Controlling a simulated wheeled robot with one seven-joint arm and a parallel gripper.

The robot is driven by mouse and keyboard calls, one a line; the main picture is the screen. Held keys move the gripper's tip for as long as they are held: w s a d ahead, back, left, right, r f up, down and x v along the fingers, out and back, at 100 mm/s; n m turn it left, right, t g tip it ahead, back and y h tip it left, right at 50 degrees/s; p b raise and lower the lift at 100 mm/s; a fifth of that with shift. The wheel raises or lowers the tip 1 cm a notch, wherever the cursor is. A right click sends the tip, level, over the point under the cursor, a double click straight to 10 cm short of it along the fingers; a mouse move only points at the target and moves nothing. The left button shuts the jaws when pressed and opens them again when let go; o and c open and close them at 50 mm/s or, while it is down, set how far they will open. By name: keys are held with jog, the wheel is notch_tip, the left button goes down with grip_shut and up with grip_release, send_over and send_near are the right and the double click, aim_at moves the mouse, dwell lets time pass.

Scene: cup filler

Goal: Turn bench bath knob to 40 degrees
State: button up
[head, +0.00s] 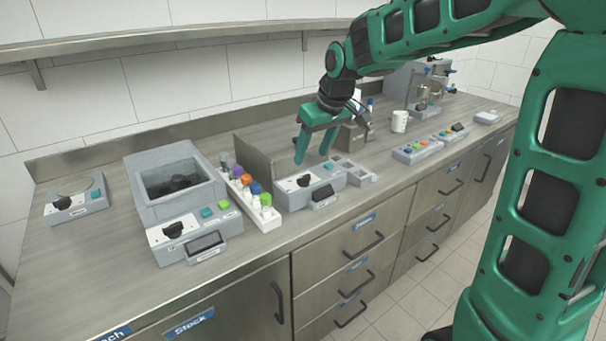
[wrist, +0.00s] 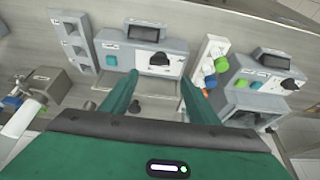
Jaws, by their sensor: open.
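The bench bath (head: 132,189) is a grey box with an open dark basin, left of centre in the head view. Its black knob (head: 172,230) sits on a white dial plate on the front panel, beside a small dark display (head: 205,243). The knob also shows at the right of the wrist view (wrist: 289,84). The knob's scale is too small to read. My gripper (head: 313,155) is open, fingers pointing down, above and behind the middle device, to the right of the bath and apart from its knob.
A middle device (head: 325,183) with a similar black knob (head: 304,181) lies near my gripper. A white rack (head: 266,219) with coloured caps stands between it and the bath. Another knobbed unit (head: 78,206) is far left. A shelf (head: 150,39) runs above.

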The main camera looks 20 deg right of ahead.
aim_at(303, 176)
jog(key=x, duration=0.9)
jog(key=shift+s+d, duration=0.1)
jog(key=c, duration=1.1)
jog(key=shift+o, duration=0.3)
